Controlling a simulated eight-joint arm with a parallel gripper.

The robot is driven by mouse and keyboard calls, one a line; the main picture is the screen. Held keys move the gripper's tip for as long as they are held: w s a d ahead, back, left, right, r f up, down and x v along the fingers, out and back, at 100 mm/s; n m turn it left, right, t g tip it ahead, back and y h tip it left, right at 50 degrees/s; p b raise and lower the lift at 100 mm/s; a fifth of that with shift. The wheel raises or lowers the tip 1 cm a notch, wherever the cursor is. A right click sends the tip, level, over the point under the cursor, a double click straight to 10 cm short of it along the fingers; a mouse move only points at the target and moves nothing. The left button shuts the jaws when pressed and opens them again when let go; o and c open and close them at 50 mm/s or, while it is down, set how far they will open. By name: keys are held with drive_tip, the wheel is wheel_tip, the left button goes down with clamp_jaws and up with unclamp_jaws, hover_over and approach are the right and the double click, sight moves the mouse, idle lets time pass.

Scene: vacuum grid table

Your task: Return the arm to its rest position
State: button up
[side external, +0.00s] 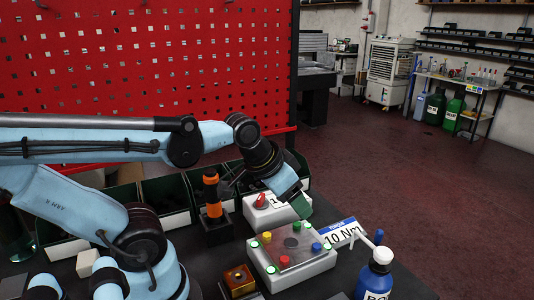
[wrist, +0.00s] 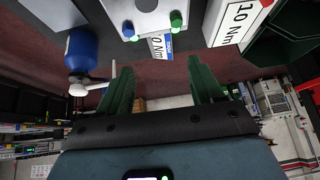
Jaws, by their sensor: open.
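My light blue arm reaches in from the left in the side view, above the dark table (side external: 205,262). My gripper (side external: 301,206) has green fingers and hangs beside a white box with a red knob (side external: 256,217), behind the grey box with coloured buttons (side external: 309,271). In the side view I cannot tell whether it touches the white box. In the wrist view my gripper (wrist: 163,82) has its two green fingers wide apart, with nothing held between them.
An orange and black tool (side external: 213,195) stands upright left of my gripper. Green bins (side external: 166,200) line the back below a red perforated panel (side external: 150,70). A brass block (side external: 238,279) lies in front.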

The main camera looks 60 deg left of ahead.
drive_tip(key=shift+w+d+f+t+h, duration=0.15)
drive_tip(key=shift+d+f+t, duration=0.1)
drive_tip(key=shift+d, duration=0.35)
drive_tip(key=shift+d+f+t+h, duration=0.15)
drive_tip(key=shift+d+f, duration=0.05)
drive_tip(key=shift+d, duration=0.4)
idle(0.4)
